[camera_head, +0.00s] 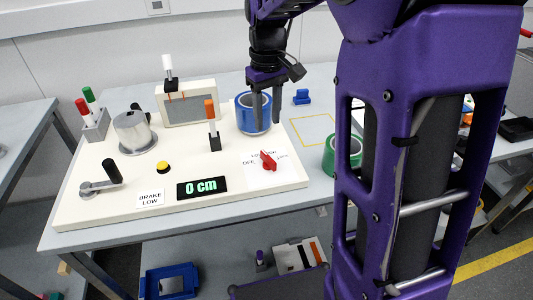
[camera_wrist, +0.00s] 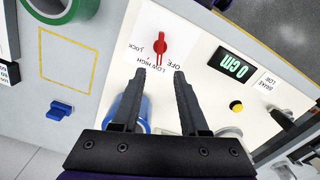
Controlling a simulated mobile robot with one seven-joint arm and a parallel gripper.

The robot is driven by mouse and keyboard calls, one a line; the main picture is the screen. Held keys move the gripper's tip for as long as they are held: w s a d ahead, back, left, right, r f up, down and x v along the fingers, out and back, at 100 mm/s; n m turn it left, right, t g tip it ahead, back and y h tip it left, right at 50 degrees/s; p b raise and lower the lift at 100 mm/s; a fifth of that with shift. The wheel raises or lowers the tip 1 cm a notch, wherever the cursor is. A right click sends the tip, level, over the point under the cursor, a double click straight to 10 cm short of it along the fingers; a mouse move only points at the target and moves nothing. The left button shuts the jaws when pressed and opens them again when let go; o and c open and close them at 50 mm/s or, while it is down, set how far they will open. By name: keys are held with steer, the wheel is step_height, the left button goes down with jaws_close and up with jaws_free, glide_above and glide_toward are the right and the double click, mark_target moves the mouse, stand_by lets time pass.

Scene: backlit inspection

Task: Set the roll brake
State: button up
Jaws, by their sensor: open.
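The red brake knob (camera_head: 268,161) stands on a white label card near the front right of the cream panel (camera_head: 228,176). It also shows in the wrist view (camera_wrist: 160,46), with the words LOCK, LOW, HIGH and OFF around it. I cannot tell surely which word it points to. A card reading BRAKE LOW (camera_head: 150,198) lies at the panel's front left. My gripper (camera_head: 267,117) is open and empty, pointing down above the panel behind the knob. In the wrist view its fingertips (camera_wrist: 160,72) are apart, with the knob ahead between them.
A blue roll (camera_head: 243,124) is close behind my fingers. A lever with an orange top (camera_head: 212,123) stands to the left. The display (camera_head: 202,187) reads 0 cm. A crank (camera_head: 101,184), yellow button (camera_head: 162,167) and metal cylinder (camera_head: 132,131) are further left. A green roll (camera_head: 329,158) lies right.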

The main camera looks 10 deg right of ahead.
mark_target(267, 155)
step_height(267, 155, down, 11)
steer(key=shift+f+b, duration=0.2)
steer(key=shift+b, duration=0.65)
jaws_close()
